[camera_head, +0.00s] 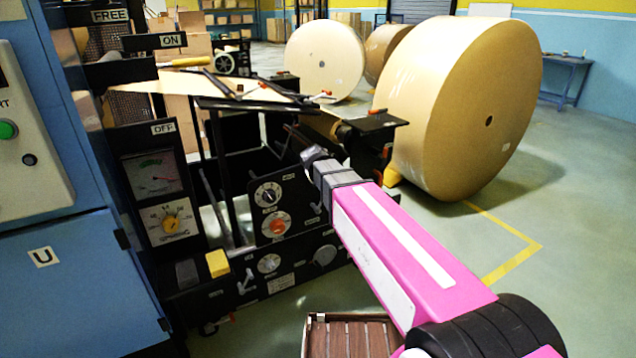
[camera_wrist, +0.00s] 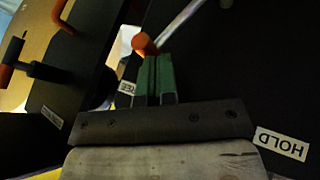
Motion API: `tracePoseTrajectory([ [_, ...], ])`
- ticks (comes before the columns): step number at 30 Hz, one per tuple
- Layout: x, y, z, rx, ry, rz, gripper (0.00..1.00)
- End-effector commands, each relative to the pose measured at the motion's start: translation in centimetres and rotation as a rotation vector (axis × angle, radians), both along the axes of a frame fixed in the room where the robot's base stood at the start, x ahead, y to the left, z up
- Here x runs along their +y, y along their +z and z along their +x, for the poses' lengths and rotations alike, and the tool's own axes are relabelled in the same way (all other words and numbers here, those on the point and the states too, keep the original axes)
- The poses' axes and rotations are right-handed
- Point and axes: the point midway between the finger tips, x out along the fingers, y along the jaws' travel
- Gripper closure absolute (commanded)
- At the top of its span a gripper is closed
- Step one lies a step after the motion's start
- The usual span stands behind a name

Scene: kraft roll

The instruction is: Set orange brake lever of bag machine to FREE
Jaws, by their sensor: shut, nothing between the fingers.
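The brake lever shows in the wrist view as an orange knob (camera_wrist: 144,44) on a pale grey rod (camera_wrist: 190,17) that runs to the upper right. My gripper (camera_wrist: 153,57) has its two green fingers shut together with nothing between them. The knob is just beyond the fingertips; I cannot tell whether they touch. A partly hidden label ending in "EE" (camera_wrist: 127,88) is left of the fingers, on the knob's side. The HOLD label (camera_wrist: 282,143) is at lower right, upside down. In the head view my gripper (camera_head: 311,155) is at the bag machine (camera_head: 285,195); I cannot make out the lever there.
In the head view, a large kraft roll (camera_head: 465,105) stands right of the machine. A blue cabinet (camera_head: 70,270) is at left, a slatted wooden item (camera_head: 350,335) below my arm. Floor at right is clear.

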Motion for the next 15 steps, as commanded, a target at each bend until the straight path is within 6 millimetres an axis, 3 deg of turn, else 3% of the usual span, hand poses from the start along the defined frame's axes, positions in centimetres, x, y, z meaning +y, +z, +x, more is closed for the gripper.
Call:
tracePoseTrajectory([
  [15, -2.5, -0.9, 1.5, 0.001, -0.001, -0.001, 1.0],
])
